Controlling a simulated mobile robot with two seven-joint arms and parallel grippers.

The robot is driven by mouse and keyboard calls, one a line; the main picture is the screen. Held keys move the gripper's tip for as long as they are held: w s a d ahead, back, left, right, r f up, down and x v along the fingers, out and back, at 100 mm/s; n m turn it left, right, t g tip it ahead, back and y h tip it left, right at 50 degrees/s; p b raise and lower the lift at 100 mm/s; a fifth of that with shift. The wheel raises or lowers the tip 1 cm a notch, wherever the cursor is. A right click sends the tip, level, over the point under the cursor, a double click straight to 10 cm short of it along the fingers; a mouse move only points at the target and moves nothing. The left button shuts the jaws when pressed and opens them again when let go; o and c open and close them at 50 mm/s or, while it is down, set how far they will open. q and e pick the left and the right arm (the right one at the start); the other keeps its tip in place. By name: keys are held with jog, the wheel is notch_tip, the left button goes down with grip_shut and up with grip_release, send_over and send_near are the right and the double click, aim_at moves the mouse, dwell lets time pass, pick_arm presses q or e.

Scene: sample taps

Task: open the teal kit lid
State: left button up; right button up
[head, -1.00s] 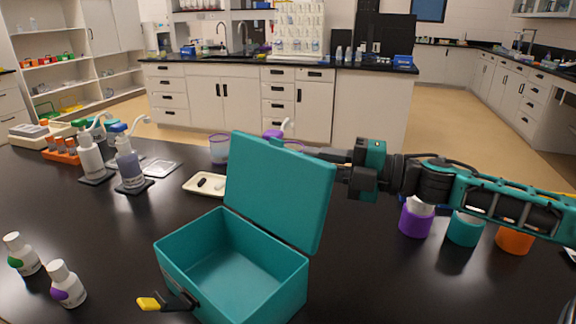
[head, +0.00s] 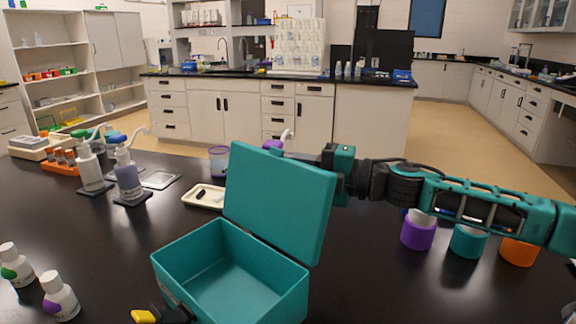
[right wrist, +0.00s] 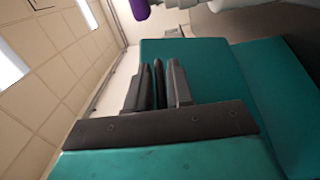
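The teal kit (head: 190,246) stands on the black bench in the head view, its empty inside showing. Its teal lid (head: 278,200) is raised on the hinge side, standing up and leaning back past vertical. A black and yellow part (head: 150,316) shows at the kit's front, cut by the picture edge. The teal lid also fills much of the right wrist view (right wrist: 225,60). Whether the fingertips touch it is unclear. My left gripper is not in view.
White bottles (head: 60,297) stand at front left, pump bottles (head: 128,178) farther back. A cream tray (head: 204,197) lies behind the kit. Purple (head: 418,232), teal (head: 467,240) and orange (head: 519,250) containers stand right, below my right arm.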

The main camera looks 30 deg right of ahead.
jog(key=shift+w+a, duration=0.2)
jog(key=shift+c, duration=0.4)
grip_shut()
